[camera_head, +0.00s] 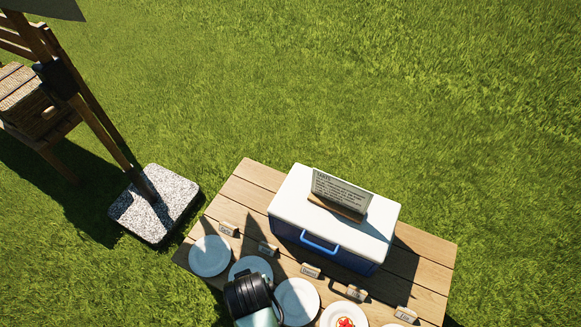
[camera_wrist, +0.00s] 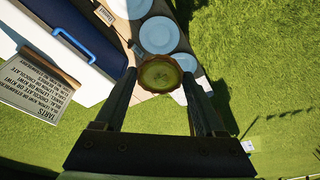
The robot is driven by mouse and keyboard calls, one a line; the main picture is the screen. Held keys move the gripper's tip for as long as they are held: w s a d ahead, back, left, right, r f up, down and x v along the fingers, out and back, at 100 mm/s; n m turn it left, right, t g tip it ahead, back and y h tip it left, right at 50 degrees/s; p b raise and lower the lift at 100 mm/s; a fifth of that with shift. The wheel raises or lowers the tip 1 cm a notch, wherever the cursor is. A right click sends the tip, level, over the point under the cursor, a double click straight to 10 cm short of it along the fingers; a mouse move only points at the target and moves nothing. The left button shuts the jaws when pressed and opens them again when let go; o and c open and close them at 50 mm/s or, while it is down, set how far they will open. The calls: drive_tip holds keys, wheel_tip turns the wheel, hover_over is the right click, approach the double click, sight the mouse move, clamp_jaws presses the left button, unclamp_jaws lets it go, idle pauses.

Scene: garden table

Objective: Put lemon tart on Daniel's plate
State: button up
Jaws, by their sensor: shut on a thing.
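In the head view the dark end of my arm (camera_head: 250,294) is over the row of plates and hides the tart.
A white-lidded blue cooler (camera_head: 290,205) stands behind the plates, with a tart sign (camera_head: 341,191) on its lid. A red-topped tart (camera_head: 345,323) sits on a plate at the lower edge. The wooden table (camera_head: 240,193) stands on grass. A stone base (camera_head: 155,203) with a post is left.

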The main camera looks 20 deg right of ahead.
drive_tip(key=d+f+b, duration=0.3)
drive_tip(key=f+b, duration=0.6)
drive_tip(key=f, duration=0.4)
drive_tip(key=m+b, duration=0.3)
drive_tip(key=b, duration=1.9)
hover_over(295, 301)
wheel_tip(295, 301, down, 15)
drive_tip(key=shift+h, duration=0.4)
drive_tip(key=f+b, duration=0.1)
drive_tip(key=f, duration=0.2)
drive_tip(key=f+b, duration=0.2)
drive_tip(key=f, duration=0.1)
drive_tip(key=s+f+b, duration=0.1)
drive_tip(key=f, duration=0.2)
drive_tip(key=shift+f, duration=0.35)
drive_tip(key=o, duration=1.3)
drive_tip(key=shift+o, duration=0.2)
drive_tip(key=p+v, duration=0.4)
drive_tip(key=v, duration=0.8)
